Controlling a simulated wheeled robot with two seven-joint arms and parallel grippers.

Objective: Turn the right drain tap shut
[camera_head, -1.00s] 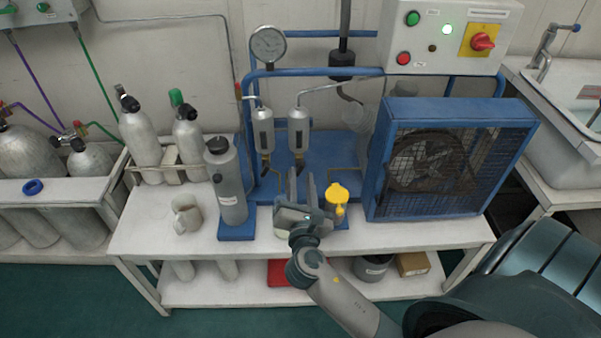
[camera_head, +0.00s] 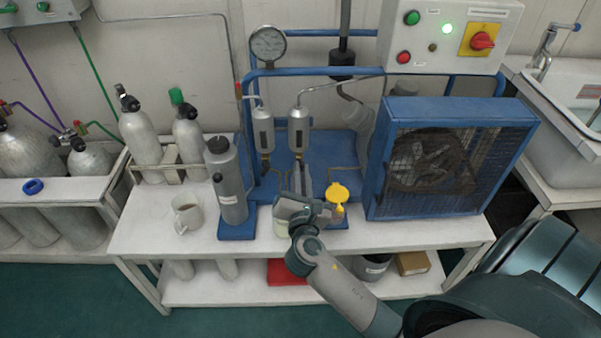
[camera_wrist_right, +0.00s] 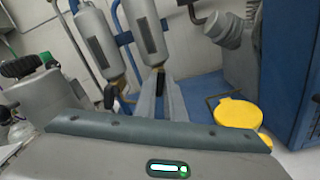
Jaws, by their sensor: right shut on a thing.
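Two grey cylindrical separators hang side by side on the blue frame, the left one (camera_head: 263,130) and the right one (camera_head: 299,128). Each has a small drain tap at its bottom. The right drain tap (camera_wrist_right: 159,77) shows in the wrist view with a dark lever running down between my fingers. The left drain tap's dark lever (camera_wrist_right: 110,96) hangs down, clear of my gripper. My right gripper (camera_head: 300,175) is below the right separator, its fingers shut on the right tap's lever. The fingers hide part of the lever, so its exact angle is unclear. My left gripper is not in view.
A yellow-topped item (camera_head: 338,192) stands close right of my gripper. A grey canister (camera_head: 228,185) and mug (camera_head: 187,214) stand left, the blue fan cage (camera_head: 450,112) right. The bench front is clear.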

